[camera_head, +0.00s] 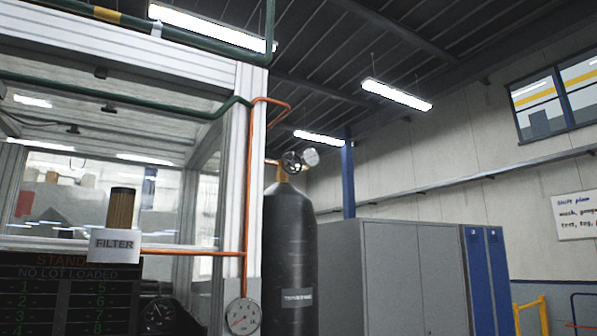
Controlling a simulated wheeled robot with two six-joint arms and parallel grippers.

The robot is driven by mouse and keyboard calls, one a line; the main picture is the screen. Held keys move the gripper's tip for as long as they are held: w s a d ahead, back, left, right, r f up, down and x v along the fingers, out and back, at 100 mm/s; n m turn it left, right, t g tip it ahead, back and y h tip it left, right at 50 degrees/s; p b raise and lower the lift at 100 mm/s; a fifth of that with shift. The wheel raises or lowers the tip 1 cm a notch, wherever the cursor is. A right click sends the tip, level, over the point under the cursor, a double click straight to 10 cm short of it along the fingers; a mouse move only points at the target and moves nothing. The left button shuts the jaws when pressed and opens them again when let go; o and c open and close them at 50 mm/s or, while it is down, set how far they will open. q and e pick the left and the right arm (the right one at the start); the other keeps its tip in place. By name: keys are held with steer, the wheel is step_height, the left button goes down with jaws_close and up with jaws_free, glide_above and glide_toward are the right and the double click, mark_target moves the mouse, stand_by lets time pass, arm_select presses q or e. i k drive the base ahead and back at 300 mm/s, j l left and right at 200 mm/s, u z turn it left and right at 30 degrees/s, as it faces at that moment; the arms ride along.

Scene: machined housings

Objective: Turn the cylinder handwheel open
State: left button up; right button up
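The cylinder (289,256) is a tall dark gas bottle standing upright beside the white frame post, with a label low on its body. Its handwheel (291,162) is a small dark spoked wheel on the brass valve at the top. A round gauge (311,157) sits just right of the handwheel, seen at an angle. An orange pipe (249,190) runs from near the valve down the post. Neither of my grippers is in view. Whether the valve is open or closed cannot be told.
Grey lockers (390,275) and blue lockers (482,280) stand right of the cylinder. A white-framed glazed enclosure (110,185) fills the left, with a filter unit (115,243) and a dark display board (70,295). A pressure gauge (243,316) is at the post's foot. A yellow rail (530,310) is lower right.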

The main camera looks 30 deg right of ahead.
mark_target(292, 163)
steer(key=l+u, duration=0.2)
steer(key=l, duration=2.25)
